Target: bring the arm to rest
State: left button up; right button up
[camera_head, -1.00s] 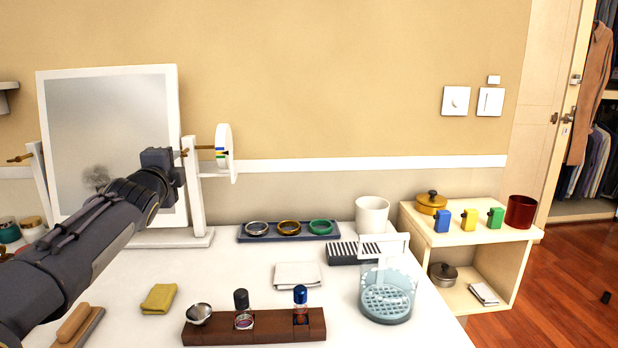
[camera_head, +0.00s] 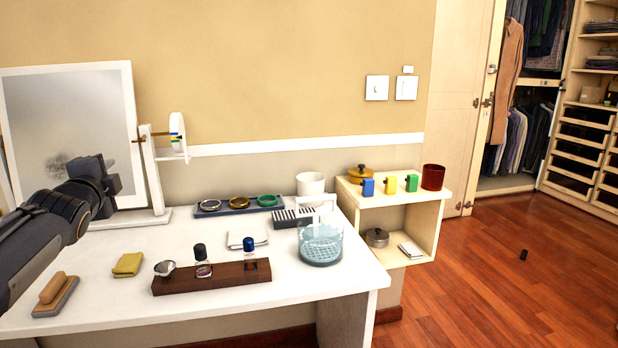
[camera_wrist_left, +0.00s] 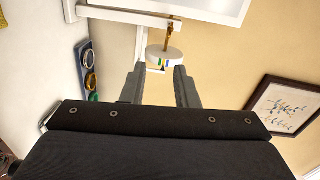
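My left arm comes in from the left in the head view, and its gripper (camera_head: 108,180) is in front of the mirror (camera_head: 75,120), above the white table (camera_head: 110,290). In the left wrist view the two fingers of the left gripper (camera_wrist_left: 160,82) stand apart with nothing between them. A white disc with coloured marks (camera_wrist_left: 165,57) shows beyond the fingertips; in the head view it sits at the mirror's right post (camera_head: 177,135). My right gripper is in neither view.
A low shelf (camera_head: 410,200) stands right. Wooden floor is mostly clear.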

pick_arm(q)
jog(key=s+f+n+g+h, duration=0.2)
jog(key=s+f+n+g, duration=0.2)
jog(key=s+f+n, duration=0.7)
jog(key=s+d+f+n+g+h, duration=0.35)
jog(key=s+d+f, duration=0.6)
jog(key=s, duration=0.45)
jog(key=s+d+f+n+g+h, duration=0.2)
jog(key=s+d+f+g+h, duration=0.15)
jog(key=s+d+f, duration=0.7)
notch_tip(320, 180, up, 28)
jog(key=s+y+p, duration=0.1)
jog(key=s+p, duration=0.1)
jog(key=p, duration=2.4)
